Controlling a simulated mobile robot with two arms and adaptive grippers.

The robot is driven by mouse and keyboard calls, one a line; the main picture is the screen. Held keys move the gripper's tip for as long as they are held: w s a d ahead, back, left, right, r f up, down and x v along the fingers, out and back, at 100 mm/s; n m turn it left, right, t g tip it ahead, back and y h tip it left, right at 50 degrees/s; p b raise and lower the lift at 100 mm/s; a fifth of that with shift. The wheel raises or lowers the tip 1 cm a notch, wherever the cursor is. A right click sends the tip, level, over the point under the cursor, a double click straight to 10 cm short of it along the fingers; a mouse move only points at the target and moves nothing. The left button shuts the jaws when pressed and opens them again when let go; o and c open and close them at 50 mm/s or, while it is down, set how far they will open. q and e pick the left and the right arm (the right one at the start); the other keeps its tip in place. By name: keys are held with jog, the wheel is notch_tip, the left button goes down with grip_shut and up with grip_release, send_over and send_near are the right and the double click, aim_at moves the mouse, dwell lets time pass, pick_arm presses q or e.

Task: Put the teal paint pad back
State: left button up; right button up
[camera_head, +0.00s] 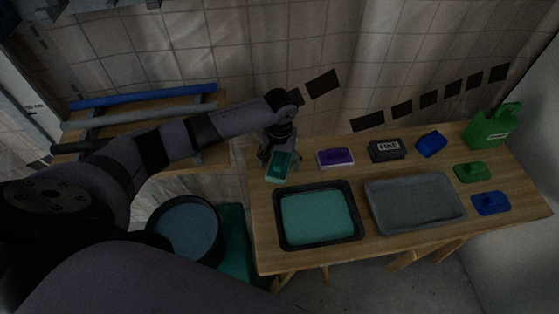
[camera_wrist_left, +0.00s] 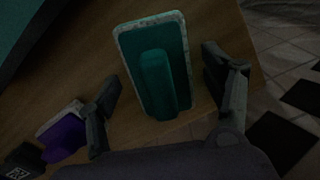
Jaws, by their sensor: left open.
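The teal paint pad (camera_head: 279,167) lies at the far left of the wooden table, behind the black tray with teal paint. In the left wrist view the teal pad (camera_wrist_left: 155,65) shows its raised handle and pale edge, and it seems to rest on the wood. My left gripper (camera_head: 274,148) is at the pad from above. In the wrist view the fingers of my left gripper (camera_wrist_left: 168,88) are spread apart, one on each side of the pad's handle, with gaps to both. My right gripper does not show.
The black teal-paint tray (camera_head: 318,239) and a grey tray (camera_head: 455,219) fill the front. A purple pad (camera_head: 336,158), a black FINE block (camera_head: 386,150), blue pads (camera_head: 431,144) and a green pad (camera_head: 470,172) stand right, with a green jug (camera_head: 489,129). A bucket (camera_head: 187,229) is below left.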

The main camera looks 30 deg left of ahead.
aim_at(280, 158)
pick_arm(q)
notch_tip(280, 158, up, 12)
dwell(0.6)
dwell(0.4)
